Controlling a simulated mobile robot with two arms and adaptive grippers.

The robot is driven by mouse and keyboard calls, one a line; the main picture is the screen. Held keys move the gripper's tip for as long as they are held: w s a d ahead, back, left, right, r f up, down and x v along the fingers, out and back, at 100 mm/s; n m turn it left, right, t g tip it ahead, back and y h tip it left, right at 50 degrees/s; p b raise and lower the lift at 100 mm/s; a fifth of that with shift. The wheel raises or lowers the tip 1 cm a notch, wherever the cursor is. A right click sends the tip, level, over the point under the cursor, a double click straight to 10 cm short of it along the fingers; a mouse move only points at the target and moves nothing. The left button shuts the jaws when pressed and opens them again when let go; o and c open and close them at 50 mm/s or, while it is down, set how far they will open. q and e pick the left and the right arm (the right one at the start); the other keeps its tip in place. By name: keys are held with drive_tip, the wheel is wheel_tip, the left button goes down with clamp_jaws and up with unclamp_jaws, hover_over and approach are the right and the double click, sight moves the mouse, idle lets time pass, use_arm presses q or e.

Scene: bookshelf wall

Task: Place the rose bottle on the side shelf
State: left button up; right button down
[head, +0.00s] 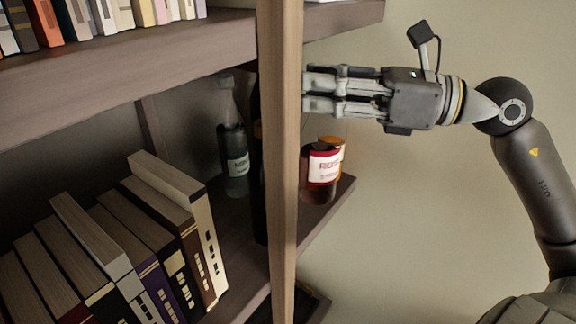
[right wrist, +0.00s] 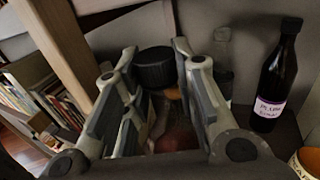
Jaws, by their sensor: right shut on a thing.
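The rose bottle (head: 319,178), reddish-brown with a red-edged "ROSE" label, shows just right of the wooden post, low over the shelf end (head: 338,204). I cannot tell whether its base touches the shelf. My right gripper (head: 312,92) reaches in from the right, its fingertips partly behind the post. In the right wrist view, my right gripper (right wrist: 160,95) is shut on the rose bottle (right wrist: 175,138), with a black cap between the fingers. The post hides the neck and cap in the head view. My left gripper is not in view.
An orange jar (head: 333,143) stands just behind the rose bottle. A grey glass bottle (head: 232,140) and a dark labelled bottle (right wrist: 275,80) stand nearby. The wooden post (head: 284,150) rises in front. Leaning books (head: 150,230) fill the left, and another shelf (head: 150,72) is above.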

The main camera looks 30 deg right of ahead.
use_arm(q)
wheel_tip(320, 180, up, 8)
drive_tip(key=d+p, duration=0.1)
drive_tip(key=p, duration=0.6)
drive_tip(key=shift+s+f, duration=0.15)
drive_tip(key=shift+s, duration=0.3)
use_arm(e)
drive_tip(key=w+d+f, duration=0.5)
drive_tip(key=w+f, duration=0.6)
drive_tip(key=f, duration=0.1)
drive_tip(key=shift+w+d+f, duration=0.15)
drive_tip(key=shift+w+f, duration=0.1)
drive_tip(key=shift+w, duration=0.15)
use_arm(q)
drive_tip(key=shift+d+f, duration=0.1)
use_arm(e)
drive_tip(key=shift+f, duration=0.1)
drive_tip(key=c, duration=1.6)
unclamp_jaws()
drive_tip(key=shift+f, duration=0.1)
drive_tip(key=o, duration=0.4)
